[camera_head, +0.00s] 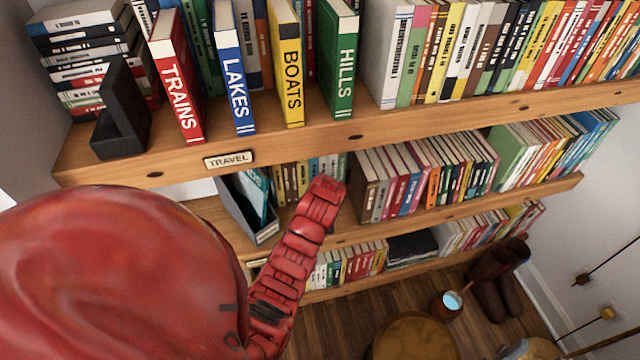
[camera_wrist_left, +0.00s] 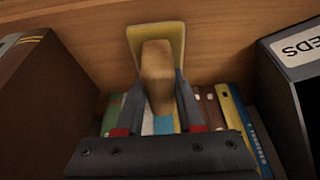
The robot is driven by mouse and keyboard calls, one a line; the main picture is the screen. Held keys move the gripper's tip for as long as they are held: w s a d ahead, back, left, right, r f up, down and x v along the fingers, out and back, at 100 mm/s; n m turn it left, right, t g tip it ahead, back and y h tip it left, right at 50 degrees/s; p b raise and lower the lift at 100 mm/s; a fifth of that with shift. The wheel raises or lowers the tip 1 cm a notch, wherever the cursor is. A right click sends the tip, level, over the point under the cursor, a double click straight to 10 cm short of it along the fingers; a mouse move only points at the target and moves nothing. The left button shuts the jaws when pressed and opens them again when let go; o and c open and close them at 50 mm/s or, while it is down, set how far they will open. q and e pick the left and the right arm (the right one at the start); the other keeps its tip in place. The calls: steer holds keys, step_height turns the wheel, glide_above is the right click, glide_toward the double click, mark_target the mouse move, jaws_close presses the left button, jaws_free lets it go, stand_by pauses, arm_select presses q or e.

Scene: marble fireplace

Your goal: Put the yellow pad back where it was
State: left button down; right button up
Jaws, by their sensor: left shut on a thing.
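The yellow pad (camera_wrist_left: 170,36) is in the left wrist view, at the top middle, in front of the wooden shelf board. A tan block (camera_wrist_left: 158,75) shows in front of it, between the fingers. I cannot tell whether block and pad are one piece. My left gripper (camera_wrist_left: 158,90) is shut on the pad piece, with a finger on each side. Book spines (camera_wrist_left: 225,105) show behind and below the fingers. In the head view my red arm covers the lower left, and neither the pad nor the left fingertips can be made out. My right gripper is not in view.
The top shelf (camera_head: 300,140) holds large titled books and a black bookend (camera_head: 120,115). A grey holder (camera_head: 245,215) stands on the middle shelf.

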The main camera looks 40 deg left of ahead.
arm_select(q)
steer(key=c, duration=0.5)
jaws_free()
steer(key=shift+f, duration=0.1)
steer(key=shift+r, duration=0.25)
steer(key=shift+d+r, duration=0.1)
steer(key=shift+r, duration=0.05)
steer(key=b+v, duration=0.1)
steer(key=v, duration=0.6)
steer(key=shift+s, duration=0.1)
